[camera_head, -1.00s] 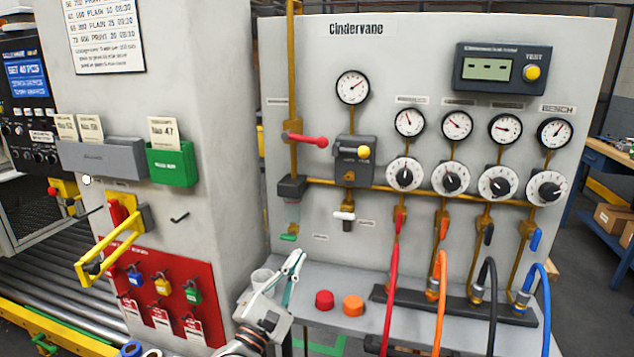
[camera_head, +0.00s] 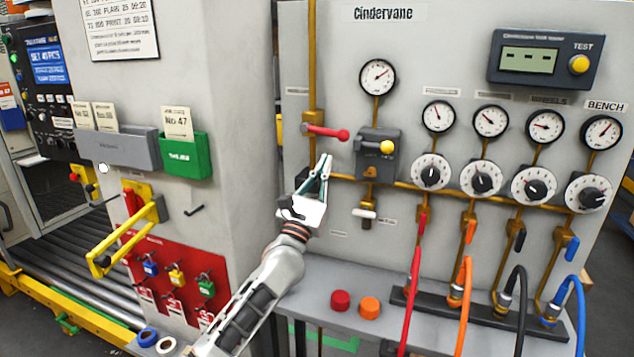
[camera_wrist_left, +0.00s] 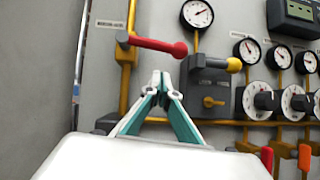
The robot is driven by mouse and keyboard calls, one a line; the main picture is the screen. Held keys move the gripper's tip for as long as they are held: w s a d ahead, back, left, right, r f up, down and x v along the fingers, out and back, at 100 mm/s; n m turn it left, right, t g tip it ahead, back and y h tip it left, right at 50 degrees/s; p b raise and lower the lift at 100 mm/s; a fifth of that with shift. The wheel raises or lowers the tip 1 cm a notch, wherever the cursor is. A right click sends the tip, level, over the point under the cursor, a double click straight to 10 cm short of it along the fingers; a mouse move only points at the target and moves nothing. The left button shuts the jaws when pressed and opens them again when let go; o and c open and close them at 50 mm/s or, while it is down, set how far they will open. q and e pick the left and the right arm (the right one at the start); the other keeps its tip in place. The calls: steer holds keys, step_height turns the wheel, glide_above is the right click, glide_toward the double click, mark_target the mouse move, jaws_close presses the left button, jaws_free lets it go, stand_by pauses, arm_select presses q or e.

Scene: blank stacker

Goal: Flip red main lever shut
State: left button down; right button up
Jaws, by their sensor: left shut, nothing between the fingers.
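The red main lever (camera_head: 329,132) sticks out level to the right from the brass pipe (camera_head: 312,80) on the left part of the grey panel. It also shows in the left wrist view (camera_wrist_left: 158,46), with its round knob at the right end. My left gripper (camera_head: 326,158) is shut and empty, pointing up just below the lever, apart from it in the head view. In the left wrist view the closed fingertips (camera_wrist_left: 160,78) lie below the lever's knob end. The gripper hides part of the pipe and fitting below. My right gripper is not in view.
A dark regulator block with a yellow knob (camera_head: 387,147) sits right of the lever. Several gauges and dials line the panel further right. A yellow handle (camera_head: 115,249) juts out at left. Red (camera_head: 340,300) and orange (camera_head: 370,307) caps sit on the ledge.

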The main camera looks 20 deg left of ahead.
mark_target(333, 136)
arm_select(q)
steer(key=r, duration=0.1)
steer(key=r+p, duration=0.1)
steer(key=r, duration=0.1)
steer(key=shift+w+d+r+p, duration=0.3)
steer(key=shift+w+r, duration=0.1)
steer(key=shift+r, duration=0.1)
steer(key=shift+d+r+n+y+p, duration=0.2)
steer(key=shift+r+n+y+p, duration=0.55)
steer(key=shift+r+p, duration=0.2)
steer(key=shift+h, duration=0.35)
